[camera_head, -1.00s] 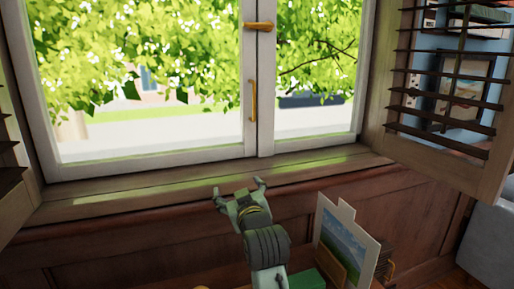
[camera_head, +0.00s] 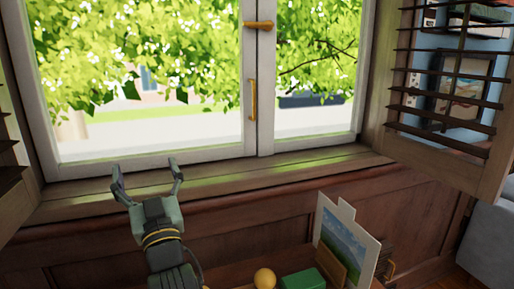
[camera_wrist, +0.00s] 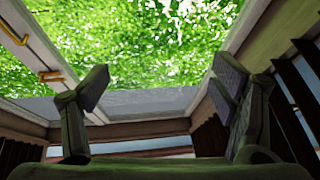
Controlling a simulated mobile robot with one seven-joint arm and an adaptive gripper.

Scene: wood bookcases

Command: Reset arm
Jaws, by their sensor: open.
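My gripper (camera_head: 147,180) is in front of the window sill in the head view, left of the window's middle. Its two fingers are spread apart and point up toward the window. Nothing is between them. In the wrist view the open fingers (camera_wrist: 160,105) stand at left and right, with the window and green leaves beyond.
A closed white-framed window (camera_head: 262,100) with brass handles stands ahead, above a wooden sill (camera_head: 300,166). Below are a yellow ball (camera_head: 264,279), a green box (camera_head: 303,280) and a landscape picture (camera_head: 343,243). A slatted shutter (camera_head: 445,95) is at right.

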